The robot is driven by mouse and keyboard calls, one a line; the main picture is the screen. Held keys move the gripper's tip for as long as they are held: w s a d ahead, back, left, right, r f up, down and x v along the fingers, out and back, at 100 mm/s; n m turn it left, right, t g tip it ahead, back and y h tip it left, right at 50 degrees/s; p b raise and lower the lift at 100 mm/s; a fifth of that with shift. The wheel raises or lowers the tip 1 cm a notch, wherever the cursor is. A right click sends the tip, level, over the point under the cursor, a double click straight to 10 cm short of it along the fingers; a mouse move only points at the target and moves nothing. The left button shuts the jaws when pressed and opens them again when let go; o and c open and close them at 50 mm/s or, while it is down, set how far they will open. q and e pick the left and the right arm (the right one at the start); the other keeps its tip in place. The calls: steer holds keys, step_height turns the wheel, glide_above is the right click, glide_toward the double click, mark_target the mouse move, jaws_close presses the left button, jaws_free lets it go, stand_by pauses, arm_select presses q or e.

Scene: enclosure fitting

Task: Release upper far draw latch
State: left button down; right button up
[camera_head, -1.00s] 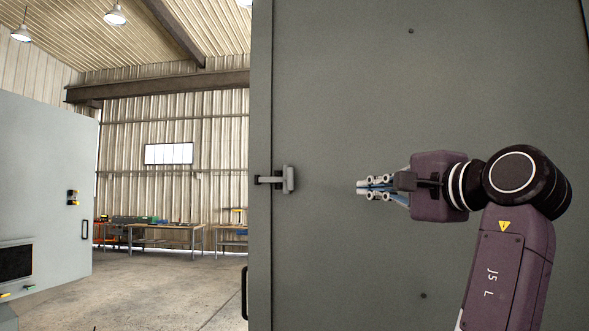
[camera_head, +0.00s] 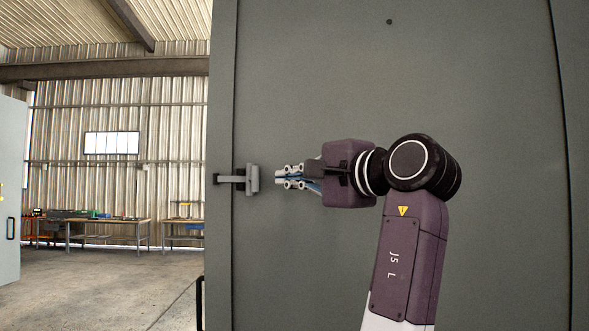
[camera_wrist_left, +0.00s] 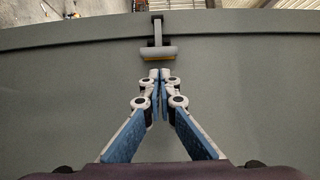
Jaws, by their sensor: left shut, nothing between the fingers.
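The draw latch (camera_head: 252,180) sits at the left edge of the grey enclosure panel (camera_head: 420,90). Its grey T-shaped handle stands upright, with a dark arm reaching left past the edge. My left gripper (camera_head: 279,177) points left at the latch and is shut and empty, a short gap to the right of the handle. In the left wrist view the closed fingertips (camera_wrist_left: 160,74) lie just below the latch handle (camera_wrist_left: 158,53), apart from it or nearly touching; I cannot tell which. My right gripper is not in view.
A black pull handle (camera_head: 200,301) is low on the panel's left edge. Another grey cabinet (camera_head: 10,190) stands at far left. Workbenches (camera_head: 105,222) line the back wall. Open floor (camera_head: 110,285) lies between. The panel around the latch is flat and clear.

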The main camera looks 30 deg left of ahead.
mark_target(237, 179)
arm_select(q)
steer(key=p+x, duration=0.2)
steer(key=x, duration=0.3)
steer(key=shift+w+a+r, duration=0.1)
steer(key=shift+a+r, duration=0.05)
steer(key=shift+a, duration=0.15)
steer(key=shift+w+a, duration=0.15)
steer(key=shift+a, duration=0.05)
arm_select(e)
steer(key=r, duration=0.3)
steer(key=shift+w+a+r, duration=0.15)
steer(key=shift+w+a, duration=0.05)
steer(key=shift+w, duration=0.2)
